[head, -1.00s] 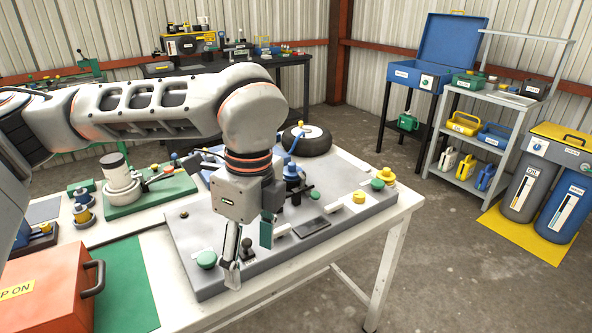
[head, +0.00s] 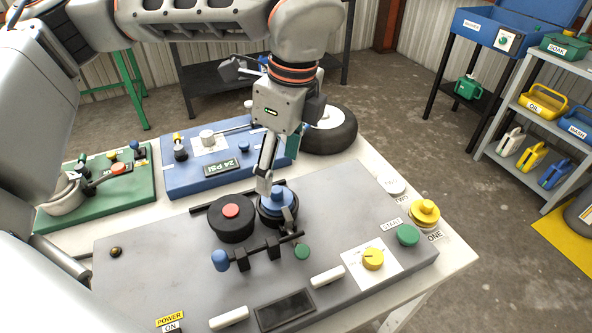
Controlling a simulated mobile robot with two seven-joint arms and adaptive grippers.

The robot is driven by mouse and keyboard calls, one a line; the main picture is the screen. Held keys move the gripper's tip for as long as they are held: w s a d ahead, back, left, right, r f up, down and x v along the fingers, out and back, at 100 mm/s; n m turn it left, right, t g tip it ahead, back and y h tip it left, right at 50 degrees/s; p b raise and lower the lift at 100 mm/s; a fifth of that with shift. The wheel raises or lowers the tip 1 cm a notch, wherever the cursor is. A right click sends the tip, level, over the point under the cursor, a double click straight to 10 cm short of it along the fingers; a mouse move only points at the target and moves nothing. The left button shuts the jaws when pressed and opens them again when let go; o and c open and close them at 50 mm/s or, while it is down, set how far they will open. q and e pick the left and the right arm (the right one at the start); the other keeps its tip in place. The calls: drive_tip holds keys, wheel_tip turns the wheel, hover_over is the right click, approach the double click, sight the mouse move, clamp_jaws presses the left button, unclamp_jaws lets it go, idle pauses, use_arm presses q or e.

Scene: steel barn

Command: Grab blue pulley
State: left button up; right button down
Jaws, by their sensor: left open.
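The blue pulley (head: 277,196) sits on a round black mount on the grey machine panel (head: 160,272), near the panel's back edge. My left gripper (head: 279,165) is open and empty, pointing down just behind and above the pulley. One finger ends close to the pulley's upper left side; whether it touches cannot be told. The other finger is further right and partly hidden behind the wrist. A stepped yellow pulley (head: 424,211) stands at the panel's right end by the label ONE. My right gripper is not in view.
A black bar with a blue knob (head: 220,260) lies in front. Behind are a blue gauge board (head: 190,182) and a wheel (head: 330,132). The panel's left part is mostly clear.

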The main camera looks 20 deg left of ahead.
sight(277, 189)
use_arm(q)
drive_tip(key=shift+w, duration=0.35)
drive_tip(key=shift+w+f, duration=0.15)
drive_tip(key=shift+f, duration=0.05)
drive_tip(key=shift+s+a+f, duration=0.15)
drive_tip(key=shift+s+f, duration=0.05)
drive_tip(key=shift+f, duration=0.55)
drive_tip(key=shift+s+a+f, duration=0.1)
drive_tip(key=shift+s+f, duration=0.05)
drive_tip(key=shift+f, duration=0.55)
drive_tip(key=f, duration=0.3)
drive_tip(key=shift+s+a+f+b, duration=0.2)
drive_tip(key=shift+f+b, duration=0.05)
drive_tip(key=shift+b, duration=0.1)
drive_tip(key=shift+w+f, duration=0.1)
drive_tip(key=shift+f, duration=0.35)
drive_tip(key=c, duration=1.3)
